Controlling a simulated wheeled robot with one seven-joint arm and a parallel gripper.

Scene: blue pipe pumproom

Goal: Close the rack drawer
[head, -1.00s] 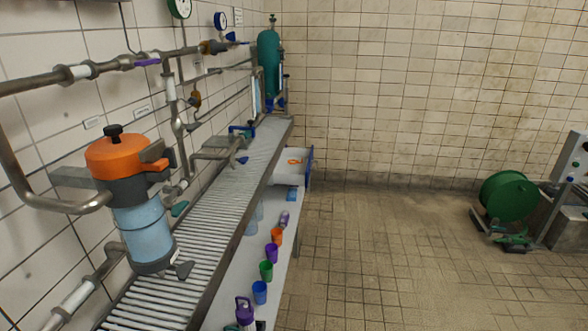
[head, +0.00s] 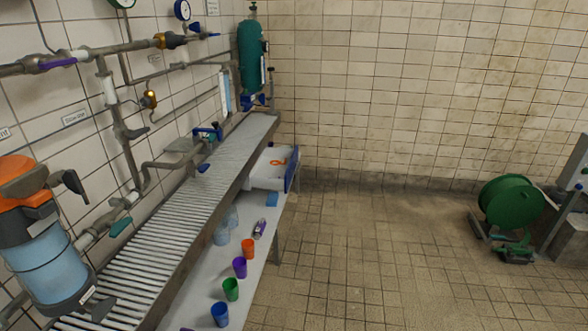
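The rack drawer (head: 268,167) is a white open-topped tray with a blue front panel (head: 292,170). It sticks out to the right from beneath the far end of the roller rack (head: 160,250), above a white lower shelf. An orange item (head: 279,162) lies inside the drawer. The drawer stands open. My gripper is not in view.
Several cups stand on the lower shelf, among them an orange cup (head: 248,249) and a blue cup (head: 220,314). A green hose reel (head: 510,202) stands at right. The tiled floor (head: 360,260) between is clear.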

